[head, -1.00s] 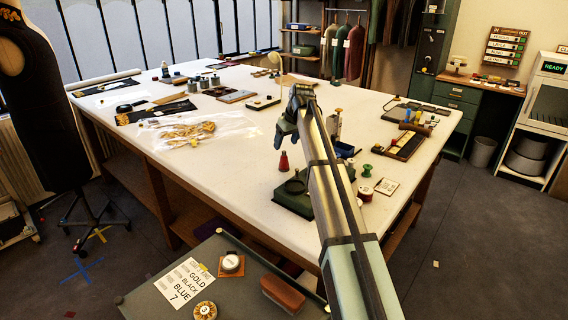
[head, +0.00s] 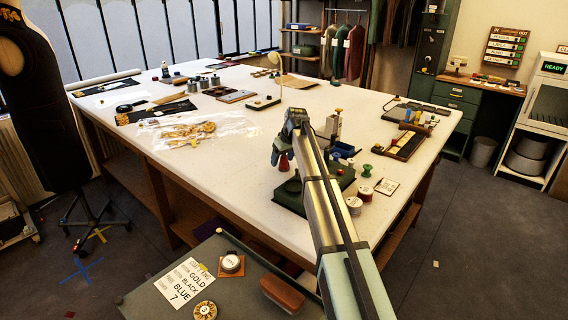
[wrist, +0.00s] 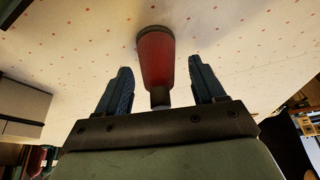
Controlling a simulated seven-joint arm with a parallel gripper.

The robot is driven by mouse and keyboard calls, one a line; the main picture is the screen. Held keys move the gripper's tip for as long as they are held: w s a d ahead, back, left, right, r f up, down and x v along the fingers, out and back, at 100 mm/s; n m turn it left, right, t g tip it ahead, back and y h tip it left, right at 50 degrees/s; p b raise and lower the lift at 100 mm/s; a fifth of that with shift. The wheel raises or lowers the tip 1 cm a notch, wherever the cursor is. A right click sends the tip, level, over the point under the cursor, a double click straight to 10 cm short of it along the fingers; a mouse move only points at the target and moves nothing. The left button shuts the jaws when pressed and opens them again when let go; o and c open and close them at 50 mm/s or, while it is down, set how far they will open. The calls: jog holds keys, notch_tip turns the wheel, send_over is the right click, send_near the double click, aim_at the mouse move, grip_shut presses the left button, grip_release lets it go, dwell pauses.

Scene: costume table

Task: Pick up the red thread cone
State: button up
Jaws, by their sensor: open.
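The red thread cone (head: 284,163) stands on the white table, beside the dark green base under my arm; my gripper partly hides it in the head view. In the wrist view the red cone (wrist: 156,62) shows whole, with a dark wide end and a narrow end, and the narrow end lies between the finger tips' sides. My gripper (head: 277,155) is over the cone with its fingers pointing down. In the wrist view my gripper (wrist: 160,85) is open, with a blue finger on each side of the cone and a gap visible on both sides.
Spools, including a green one (head: 365,170) and a red one (head: 365,194), stand right of my arm. A tool tray (head: 404,144) lies farther right. A clear bag with gold trim (head: 190,131) lies left. The table middle (head: 225,165) is clear.

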jog(key=c, duration=1.1)
jog(key=shift+c, duration=0.2)
